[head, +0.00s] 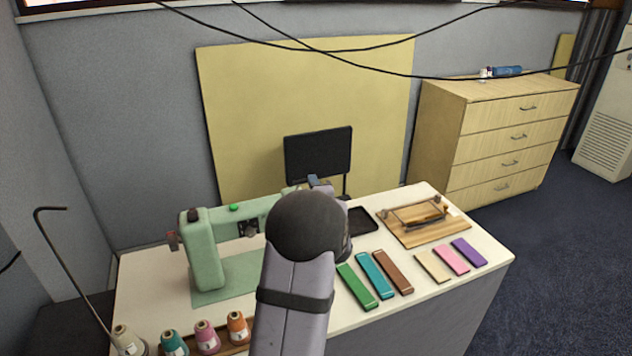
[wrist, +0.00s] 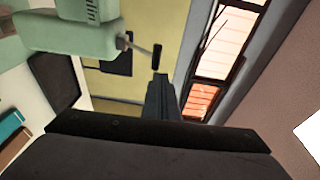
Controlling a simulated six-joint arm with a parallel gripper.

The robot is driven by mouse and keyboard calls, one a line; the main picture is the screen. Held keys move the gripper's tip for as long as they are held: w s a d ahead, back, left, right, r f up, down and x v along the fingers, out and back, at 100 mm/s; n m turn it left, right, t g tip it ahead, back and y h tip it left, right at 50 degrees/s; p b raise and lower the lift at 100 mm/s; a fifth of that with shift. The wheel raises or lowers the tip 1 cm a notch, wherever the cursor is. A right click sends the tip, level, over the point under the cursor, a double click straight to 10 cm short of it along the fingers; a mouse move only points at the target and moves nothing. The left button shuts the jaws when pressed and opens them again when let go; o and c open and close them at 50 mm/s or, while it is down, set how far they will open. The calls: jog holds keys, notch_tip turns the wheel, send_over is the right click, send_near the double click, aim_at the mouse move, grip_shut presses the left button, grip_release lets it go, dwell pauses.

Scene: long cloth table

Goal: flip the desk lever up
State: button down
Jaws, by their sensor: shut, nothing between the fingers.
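The lever (wrist: 157,57) shows in the wrist view as a thin metal rod with a black grip, sticking out from the pale green sewing machine (wrist: 70,36). My gripper (wrist: 158,82) is shut and empty, its narrow dark fingertips just below the black grip in the picture. I cannot tell whether they touch it. In the head view the sewing machine (head: 205,250) stands at the table's left, and my arm covers its right end. I cannot make out the lever there, and my fingers are mostly hidden behind my arm.
The white table (head: 450,285) holds several coloured bars right of my arm, a wooden board (head: 435,236) behind them and a black tray (head: 362,219). Thread cones (head: 207,337) stand front left. A black panel (head: 318,153) rises behind the table.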

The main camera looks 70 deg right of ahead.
jog(key=shift+w+d+r+p, duration=0.55)
jog(key=shift+w+d+r, duration=0.8)
jog(key=shift+w+r, duration=0.05)
dwell(0.8)
jog(key=s+a+r+b, duration=0.1)
jog(key=s+a+r, duration=0.4)
jog(key=s+a, duration=0.3)
jog(key=shift+s+a, duration=0.2)
jog(key=shift+s, duration=0.2)
dwell(0.7)
